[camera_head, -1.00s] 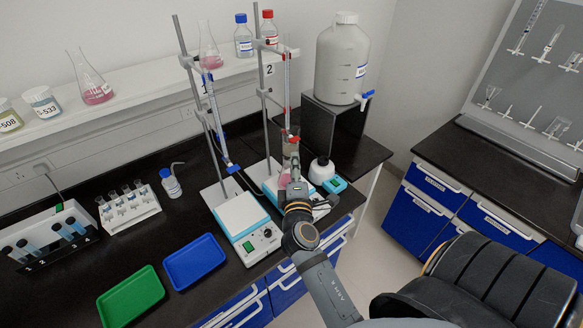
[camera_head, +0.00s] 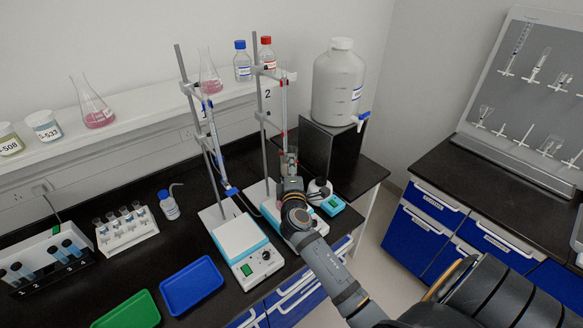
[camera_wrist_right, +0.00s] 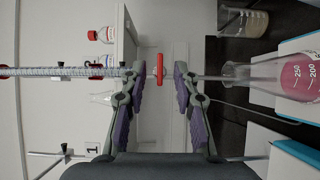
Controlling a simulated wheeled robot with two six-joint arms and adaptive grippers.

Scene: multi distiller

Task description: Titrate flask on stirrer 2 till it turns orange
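The conical flask with pink liquid (camera_wrist_right: 298,76) stands under the burette tip in the right wrist view. In the head view my right gripper mostly hides it on stirrer 2 (camera_head: 262,194). The burette (camera_head: 284,98) is clamped upright above it, by the stand marked 2. In the wrist view its red stopcock (camera_wrist_right: 160,68) lies between the fingertips of my right gripper (camera_wrist_right: 160,74). A gap shows on both sides of the stopcock, so the fingers are open. My left gripper is not in view.
Stirrer 1 (camera_head: 240,238) with its own burette stands left of stirrer 2. Blue (camera_head: 192,286) and green trays (camera_head: 127,312) lie on the bench, left of the stirrers. A white carboy (camera_head: 338,84) stands behind.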

